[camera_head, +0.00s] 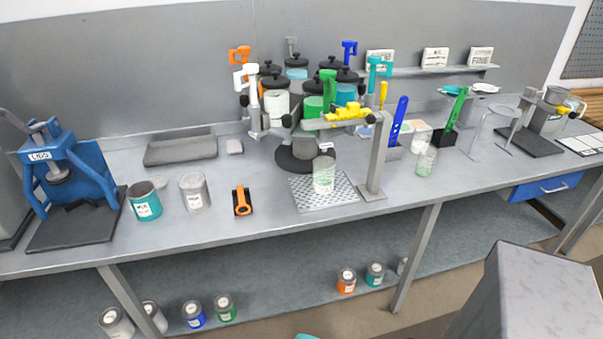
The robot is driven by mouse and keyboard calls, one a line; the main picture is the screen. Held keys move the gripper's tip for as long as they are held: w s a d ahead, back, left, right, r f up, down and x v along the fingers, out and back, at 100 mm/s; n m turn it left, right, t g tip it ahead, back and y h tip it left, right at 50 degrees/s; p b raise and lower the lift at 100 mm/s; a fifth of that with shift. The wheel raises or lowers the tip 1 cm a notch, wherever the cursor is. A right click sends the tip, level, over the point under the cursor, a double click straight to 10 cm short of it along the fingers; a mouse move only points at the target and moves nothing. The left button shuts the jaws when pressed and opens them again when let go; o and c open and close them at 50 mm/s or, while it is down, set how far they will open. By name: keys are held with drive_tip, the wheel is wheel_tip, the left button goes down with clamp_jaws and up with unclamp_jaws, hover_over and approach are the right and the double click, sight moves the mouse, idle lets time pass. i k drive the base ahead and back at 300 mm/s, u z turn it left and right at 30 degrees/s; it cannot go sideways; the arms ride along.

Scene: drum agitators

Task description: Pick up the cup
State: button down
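A second clear cup with green contents (427,161) stands on the bench to the right of the stand's post. The task does not say which cup is meant. My gripper is not in this view, so I cannot see whether it is open or shut.
The grey bench (255,215) has a clear strip along its front.

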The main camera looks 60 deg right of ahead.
sight(323, 167)
drive_tip(key=u, duration=1.2)
drive_tip(key=k, duration=0.1)
drive_tip(key=z, duration=2.95)
drive_tip(key=k, duration=0.55)
drive_tip(key=u, duration=0.1)
drive_tip(key=i, duration=0.55)
drive_tip(key=z, duration=0.1)
